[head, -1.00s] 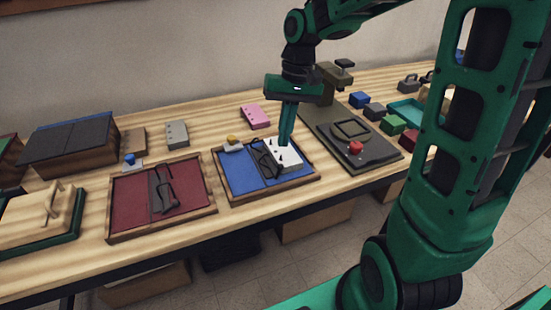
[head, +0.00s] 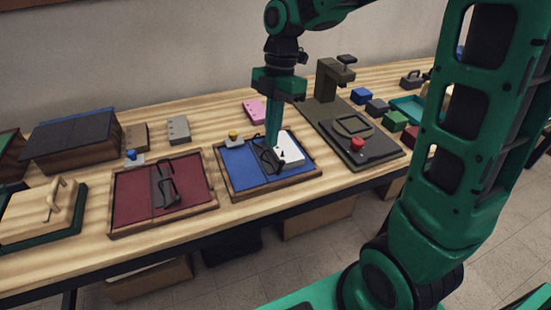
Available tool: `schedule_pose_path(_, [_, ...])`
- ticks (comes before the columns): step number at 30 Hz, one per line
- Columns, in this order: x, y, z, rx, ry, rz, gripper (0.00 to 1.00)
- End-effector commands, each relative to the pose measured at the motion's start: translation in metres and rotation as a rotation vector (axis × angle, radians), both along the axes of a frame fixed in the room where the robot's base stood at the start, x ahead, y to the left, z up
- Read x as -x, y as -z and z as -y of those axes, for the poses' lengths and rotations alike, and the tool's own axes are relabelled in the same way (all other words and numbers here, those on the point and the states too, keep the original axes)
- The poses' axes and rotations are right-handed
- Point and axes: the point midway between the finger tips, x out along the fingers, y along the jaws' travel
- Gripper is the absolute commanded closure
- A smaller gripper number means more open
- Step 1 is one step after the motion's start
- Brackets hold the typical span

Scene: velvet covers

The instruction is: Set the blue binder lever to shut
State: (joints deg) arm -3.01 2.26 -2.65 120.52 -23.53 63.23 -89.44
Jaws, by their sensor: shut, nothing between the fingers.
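The blue binder (head: 237,178) lies open on the table, a blue-lined tray with a wooden rim. Its dark lever mechanism (head: 268,161) runs along the middle, with a white punched block (head: 290,150) on its right half. My gripper (head: 272,143) points straight down with its teal fingers together and empty. The fingertips are at the far end of the lever mechanism, left of the white block. Whether they touch the lever cannot be told. The lever is partly hidden behind and beside the fingers.
A red binder (head: 130,190) with a similar dark lever lies to the left. A dark press (head: 355,150) with a red knob stands to the right. A yellow button (head: 233,136) and a pink block (head: 254,111) sit behind the blue binder.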

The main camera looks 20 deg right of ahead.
Motion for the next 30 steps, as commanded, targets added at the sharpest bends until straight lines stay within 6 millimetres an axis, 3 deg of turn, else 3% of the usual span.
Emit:
schedule_pose_path(5, [0.001, 0.0, -0.002, -0.015, -0.107, 0.016, 1.0])
schedule_pose_path(10, [0.004, 0.014, -0.005, -0.016, -0.115, 0.014, 1.0])
schedule_pose_path(25, [0.017, 0.1, -0.02, -0.015, -0.112, 0.015, 1.0])
schedule_pose_path(30, [0.004, 0.094, 0.004, -0.016, -0.109, 0.018, 1.0])
